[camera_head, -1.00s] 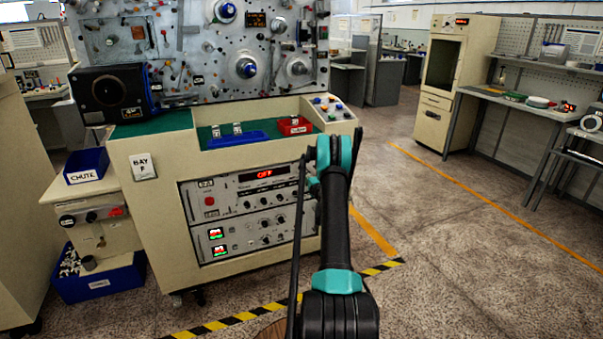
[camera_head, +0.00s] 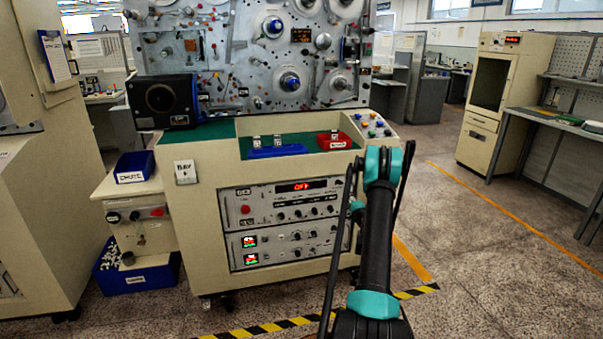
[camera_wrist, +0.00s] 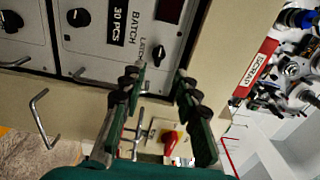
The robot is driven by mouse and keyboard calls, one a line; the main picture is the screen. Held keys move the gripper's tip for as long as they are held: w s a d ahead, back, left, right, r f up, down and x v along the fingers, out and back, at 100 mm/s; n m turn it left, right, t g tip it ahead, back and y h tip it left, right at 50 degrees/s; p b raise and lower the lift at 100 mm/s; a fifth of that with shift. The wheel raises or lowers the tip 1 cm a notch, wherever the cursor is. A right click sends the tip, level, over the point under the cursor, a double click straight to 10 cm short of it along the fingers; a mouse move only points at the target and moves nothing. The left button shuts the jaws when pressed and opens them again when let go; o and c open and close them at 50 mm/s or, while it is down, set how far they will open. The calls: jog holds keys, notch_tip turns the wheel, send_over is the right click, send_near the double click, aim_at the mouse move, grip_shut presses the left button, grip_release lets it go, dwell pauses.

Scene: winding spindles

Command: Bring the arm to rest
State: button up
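My arm (camera_head: 377,235) rises from the bottom of the head view, in front of the right part of the Bay F winding machine. My gripper does not show clearly there. In the wrist view my gripper (camera_wrist: 158,88) has its two green fingers with dark pads apart, with nothing between them. Beyond the fingers are a cream surface and a red knob (camera_wrist: 170,139). I cannot tell how far off they are.
The machine's green deck (camera_head: 225,131) holds a blue tray (camera_head: 274,152) and a red tray (camera_head: 334,141). A blue chute bin (camera_head: 134,168) stands left. In the wrist view a red scrap label (camera_wrist: 256,67) lies right. Open floor (camera_head: 490,260) spreads right.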

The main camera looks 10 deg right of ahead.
jog(key=s+a+r+n+g+y, duration=0.25)
jog(key=a+r, duration=0.25)
jog(key=a, duration=0.3)
jog(key=s+a+r+n+g+y, duration=0.1)
jog(key=s+a+r+n, duration=0.1)
jog(key=a+r+n, duration=0.35)
jog(key=s+a+r+n+g, duration=0.3)
jog(key=s+a+r+g, duration=0.15)
jog(key=s+a, duration=0.75)
jog(key=s+a+n+g, duration=0.1)
jog(key=s+a+n, duration=0.15)
jog(key=s, duration=0.55)
jog(key=s+a+n+g, duration=0.1)
jog(key=s+a+g, duration=0.15)
jog(key=s, duration=0.65)
jog(key=s+d+f+n+g+h, duration=0.1)
jog(key=s+f+h, duration=0.1)
jog(key=s, duration=0.8)
jog(key=s+d+f+n+g+h, duration=0.1)
jog(key=s+f+n+h, duration=0.1)
jog(key=s, duration=0.8)
jog(key=shift+d+f, duration=0.25)
jog(key=shift+f, duration=0.45)
